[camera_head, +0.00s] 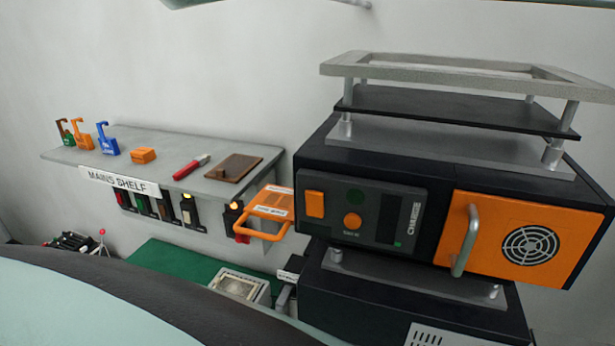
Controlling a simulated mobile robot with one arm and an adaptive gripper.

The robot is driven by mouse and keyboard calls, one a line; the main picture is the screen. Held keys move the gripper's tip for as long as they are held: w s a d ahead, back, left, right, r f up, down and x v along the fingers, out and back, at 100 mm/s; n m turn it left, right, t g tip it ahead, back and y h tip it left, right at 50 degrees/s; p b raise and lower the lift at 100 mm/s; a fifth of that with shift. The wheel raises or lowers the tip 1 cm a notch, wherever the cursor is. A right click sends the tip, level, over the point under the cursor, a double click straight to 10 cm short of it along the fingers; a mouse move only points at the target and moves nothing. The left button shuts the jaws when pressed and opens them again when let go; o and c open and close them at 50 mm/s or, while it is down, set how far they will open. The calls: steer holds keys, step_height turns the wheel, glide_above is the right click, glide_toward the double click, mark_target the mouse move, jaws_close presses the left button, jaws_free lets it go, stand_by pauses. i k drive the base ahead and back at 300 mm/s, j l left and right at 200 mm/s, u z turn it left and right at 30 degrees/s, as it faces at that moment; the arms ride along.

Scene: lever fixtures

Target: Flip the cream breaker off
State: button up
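The cream breaker (188,214) is in a row of small breakers under the front edge of the grey shelf labelled MAINS SHELF (225,158). It has a pale lever and a lit orange lamp above it. To its left are a brown breaker (165,209), a green breaker (143,205) and a red breaker (121,198). My gripper is not in view.
An orange labelled frame (268,205) juts out beside the right-hand breaker. Padlocks (106,140), an orange block (143,155), a red marker (192,167) and a brown clipboard (233,168) lie on the shelf. A black-and-orange cabinet (430,185) stands at right. Below is a green surface (165,262).

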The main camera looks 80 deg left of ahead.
mark_target(187, 217)
steer(key=k+u, duration=0.2)
steer(key=u, duration=0.25)
steer(key=k+j+u, duration=0.15)
steer(key=u, duration=0.25)
steer(key=k+j+u, duration=0.15)
steer(key=u, duration=0.3)
steer(key=k+j+u, duration=0.1)
steer(key=j+u, duration=0.3)
steer(key=i+j+u, duration=0.1)
steer(key=u, duration=0.3)
steer(key=i+j+u, duration=0.15)
steer(key=u, duration=0.2)
steer(key=i+j+u, duration=0.1)
steer(key=u, duration=0.3)
steer(key=i, duration=0.05)
